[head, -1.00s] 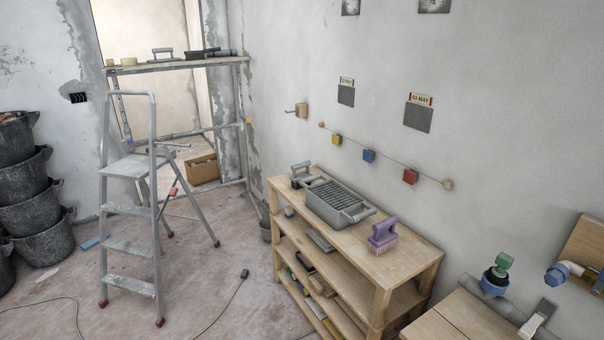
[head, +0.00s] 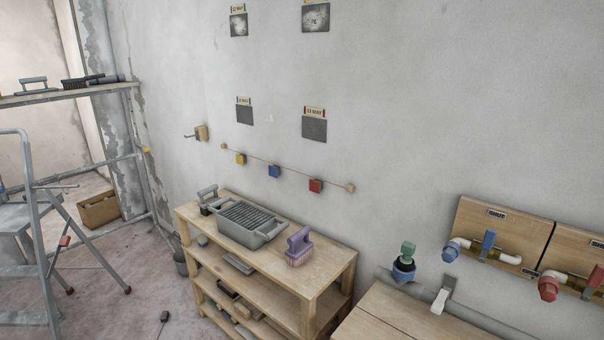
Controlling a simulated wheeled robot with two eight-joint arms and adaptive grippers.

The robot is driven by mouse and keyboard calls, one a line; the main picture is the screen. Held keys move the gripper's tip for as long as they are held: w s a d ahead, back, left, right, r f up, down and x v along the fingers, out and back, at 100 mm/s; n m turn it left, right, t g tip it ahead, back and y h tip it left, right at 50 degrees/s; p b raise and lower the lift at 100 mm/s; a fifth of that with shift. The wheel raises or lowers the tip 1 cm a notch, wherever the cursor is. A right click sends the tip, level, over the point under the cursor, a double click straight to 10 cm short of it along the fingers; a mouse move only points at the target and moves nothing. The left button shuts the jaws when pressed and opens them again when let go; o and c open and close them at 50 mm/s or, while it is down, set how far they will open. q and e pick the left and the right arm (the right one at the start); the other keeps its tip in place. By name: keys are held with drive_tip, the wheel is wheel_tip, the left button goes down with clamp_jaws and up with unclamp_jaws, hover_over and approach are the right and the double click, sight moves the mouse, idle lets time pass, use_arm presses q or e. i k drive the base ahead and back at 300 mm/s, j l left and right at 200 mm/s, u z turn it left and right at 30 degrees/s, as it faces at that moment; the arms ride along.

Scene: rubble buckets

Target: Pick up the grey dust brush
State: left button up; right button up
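A small grey brush-like tool with a raised handle (head: 208,197) stands at the left end of the wooden shelf unit's top; its underside looks dark. It is small, so I cannot be sure that it is the grey dust brush. A purple brush (head: 299,246) with pale bristles stands on the same top, right of a grey tray with a ribbed grid (head: 275,236). A dark brush (head: 78,82) lies on the scaffold board at the far left, next to a grey-handled float (head: 32,86). Neither of my grippers is in view.
The wooden shelf unit (head: 318,278) stands against the wall, with items on its lower shelves. A grey stepladder (head: 40,215) stands at left by the scaffold. A wooden surface (head: 400,322) and valve pipes (head: 490,248) are at right.

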sight(203, 203)
drive_tip(key=i+j+z, duration=0.15)
drive_tip(key=z, duration=0.2)
drive_tip(key=i+j+z, duration=0.1)
drive_tip(key=j+z, duration=0.55)
drive_tip(key=i+j+z, duration=0.15)
drive_tip(key=j+z, duration=0.2)
drive_tip(key=j, duration=1.15)
drive_tip(key=j+z, duration=0.35)
drive_tip(key=j, duration=1.1)
